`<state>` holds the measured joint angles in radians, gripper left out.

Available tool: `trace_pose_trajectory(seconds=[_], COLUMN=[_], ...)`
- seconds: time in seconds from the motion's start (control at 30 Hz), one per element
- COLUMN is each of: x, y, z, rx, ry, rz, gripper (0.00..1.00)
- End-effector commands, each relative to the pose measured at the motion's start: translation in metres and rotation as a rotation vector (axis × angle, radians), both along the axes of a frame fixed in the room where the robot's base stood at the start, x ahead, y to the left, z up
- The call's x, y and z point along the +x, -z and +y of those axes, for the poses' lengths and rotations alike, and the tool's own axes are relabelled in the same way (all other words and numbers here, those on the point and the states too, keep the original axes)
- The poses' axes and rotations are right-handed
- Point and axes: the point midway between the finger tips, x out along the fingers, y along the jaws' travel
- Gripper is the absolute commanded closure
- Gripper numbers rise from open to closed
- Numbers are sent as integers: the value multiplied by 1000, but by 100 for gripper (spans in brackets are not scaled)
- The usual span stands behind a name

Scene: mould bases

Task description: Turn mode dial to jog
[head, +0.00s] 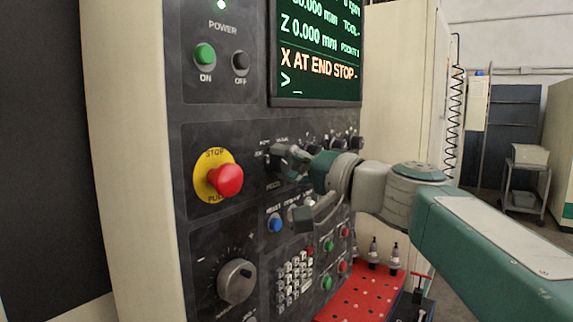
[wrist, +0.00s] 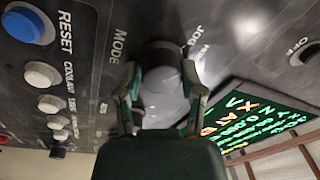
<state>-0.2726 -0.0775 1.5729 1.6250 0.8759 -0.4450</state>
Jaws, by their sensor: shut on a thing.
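The mode dial (wrist: 163,92) is a grey round knob on the dark control panel, seen in the wrist view with the word MODE to its left and JOG above right. My gripper (wrist: 161,77) is shut on the dial, one finger on each side. In the head view my gripper (head: 284,160) reaches in from the right to the panel and hides most of the dial. The direction of the dial's pointer cannot be told, as the fingers and wrist cover part of it.
The red stop button (head: 226,180) juts out left of my gripper. A large dial (head: 237,281) and keypad (head: 294,279) sit below. The blue reset button (wrist: 28,24) shows in the wrist view. The screen (head: 318,50) above reads X AT END STOP. A red tool tray (head: 352,292) stands below.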

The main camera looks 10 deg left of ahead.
Motion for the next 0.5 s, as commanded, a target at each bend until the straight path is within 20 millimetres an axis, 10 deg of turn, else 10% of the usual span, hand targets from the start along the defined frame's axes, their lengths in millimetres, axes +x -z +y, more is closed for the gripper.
trace_pose_trajectory(seconds=[0.5], x=[1], y=[5], z=[2], rx=[-49], ry=[-6], rz=[-91], gripper=[97])
